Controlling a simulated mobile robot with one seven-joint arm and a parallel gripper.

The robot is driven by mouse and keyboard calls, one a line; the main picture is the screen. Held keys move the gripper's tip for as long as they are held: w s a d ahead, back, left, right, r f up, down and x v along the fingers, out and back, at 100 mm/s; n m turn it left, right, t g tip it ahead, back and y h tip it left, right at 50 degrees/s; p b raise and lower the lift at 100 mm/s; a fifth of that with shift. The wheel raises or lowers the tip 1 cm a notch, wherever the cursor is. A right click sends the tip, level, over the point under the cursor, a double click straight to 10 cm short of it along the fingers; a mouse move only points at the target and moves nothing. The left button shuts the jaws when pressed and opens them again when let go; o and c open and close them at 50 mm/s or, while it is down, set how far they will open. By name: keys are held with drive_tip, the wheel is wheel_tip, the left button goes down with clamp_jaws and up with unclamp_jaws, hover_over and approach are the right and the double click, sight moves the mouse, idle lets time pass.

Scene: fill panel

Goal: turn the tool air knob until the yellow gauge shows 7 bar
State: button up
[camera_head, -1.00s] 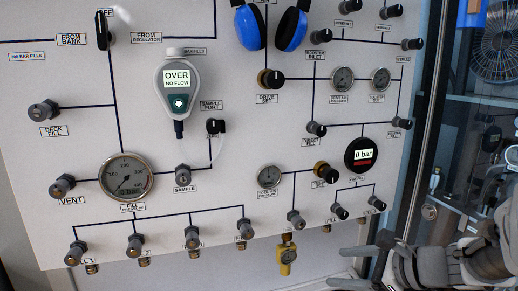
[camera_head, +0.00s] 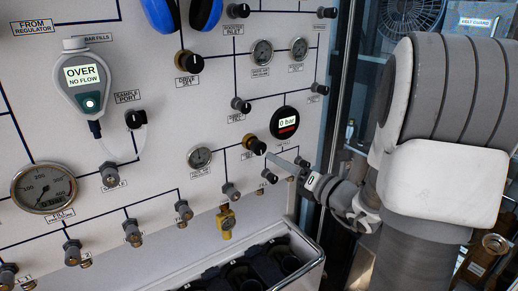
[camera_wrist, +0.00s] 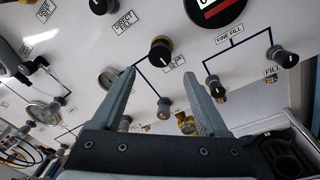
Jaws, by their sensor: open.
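The tool air knob (camera_head: 255,145) is black with a brass collar, on the white panel to the right of the small tool air gauge (camera_head: 199,157). In the wrist view the knob (camera_wrist: 160,50) shows just beyond and between my fingertips, apart from them. My gripper (camera_head: 275,158) is open and empty, just right of the knob in the head view; its two grey fingers spread in the wrist view (camera_wrist: 160,74).
A round black display (camera_head: 285,122) reading 0 bar sits above right of the knob. Fine fill knobs (camera_head: 302,164) are close to my gripper. A box with dark round slots (camera_head: 312,250) stands below the panel. More valves and gauges fill the left.

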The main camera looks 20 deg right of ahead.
sight(260, 150)
drive_tip(key=x, duration=0.9)
drive_tip(key=shift+w+a, duration=0.1)
drive_tip(key=shift+w, duration=0.1)
